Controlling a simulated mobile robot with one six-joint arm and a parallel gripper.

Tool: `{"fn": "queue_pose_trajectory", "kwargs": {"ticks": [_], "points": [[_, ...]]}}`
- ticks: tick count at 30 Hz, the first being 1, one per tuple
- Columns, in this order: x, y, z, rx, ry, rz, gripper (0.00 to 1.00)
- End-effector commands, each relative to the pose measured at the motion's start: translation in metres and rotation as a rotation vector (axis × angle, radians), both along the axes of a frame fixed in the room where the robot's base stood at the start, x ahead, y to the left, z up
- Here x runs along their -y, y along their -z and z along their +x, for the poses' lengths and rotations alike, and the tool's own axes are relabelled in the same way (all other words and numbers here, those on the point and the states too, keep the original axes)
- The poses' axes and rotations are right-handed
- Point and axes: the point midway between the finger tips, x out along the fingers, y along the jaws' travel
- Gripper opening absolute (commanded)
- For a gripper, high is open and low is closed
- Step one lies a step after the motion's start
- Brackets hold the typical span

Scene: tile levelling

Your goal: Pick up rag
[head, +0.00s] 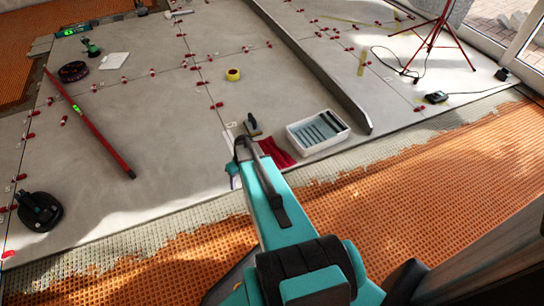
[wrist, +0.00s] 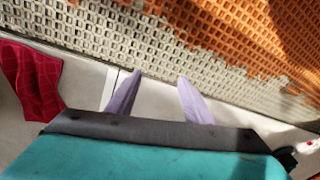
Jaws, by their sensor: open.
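The rag (head: 276,152) is a dark red cloth lying on the grey tiles, right beside my arm and left of a white tray. Part of it is hidden behind my arm in the head view. It also shows at the left edge of the wrist view (wrist: 32,78), creased and with a grid pattern. My gripper (wrist: 160,82) is open, its two pale purple fingers apart with only bare tile and the tile edge between them. The rag lies off to the left of the fingers, not touching them. In the head view my gripper (head: 234,172) is mostly hidden by my arm.
The white tray (head: 301,146) with grey strips sits right of the rag. A long metal straightedge (head: 312,66) stretches across the tiles. An orange mat (head: 450,185) borders the tile edge. Open tile lies to the left.

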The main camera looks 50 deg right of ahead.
Motion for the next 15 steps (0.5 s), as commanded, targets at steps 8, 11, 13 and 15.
{"fn": "queue_pose_trajectory", "kwargs": {"ticks": [8,11,13,15], "points": [[0.135,-0.013,0.033,0.147,0.052,-0.065,0.47],[0.184,-0.024,0.036,0.195,0.067,-0.097,0.47],[0.215,-0.032,0.036,0.222,0.076,-0.120,0.47],[0.241,-0.039,0.034,0.246,0.083,-0.139,0.47]]}}
